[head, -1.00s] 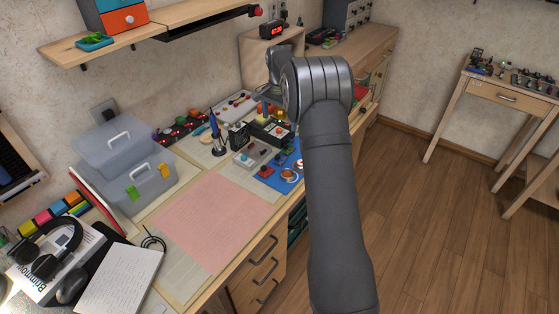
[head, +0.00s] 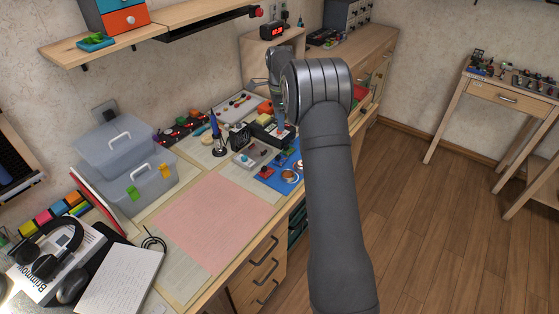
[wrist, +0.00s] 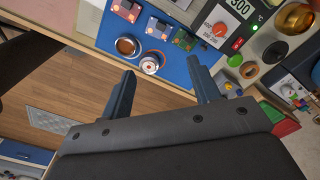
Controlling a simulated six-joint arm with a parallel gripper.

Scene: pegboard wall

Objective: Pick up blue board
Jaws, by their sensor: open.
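The blue board (head: 265,181) lies flat near the front edge of the workbench in the head view, partly hidden by my arm. It carries small modules and round copper-coloured parts. In the wrist view the blue board (wrist: 178,72) fills the upper middle, with its long edge near my fingertips. My gripper (wrist: 161,66) is open and empty, with its two dark blue fingers apart and overlapping the board in that view. The gap in height between fingers and board is hard to judge. In the head view my gripper (head: 282,127) shows only in part beside my wrist.
A black device with a display (wrist: 236,12) and a grey box (head: 250,155) stand close to the board. A soldering iron stand (head: 219,150) is to the left. A pink sheet (head: 213,222) leaves flat room in front. Drawers (head: 262,268) sit under the bench edge.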

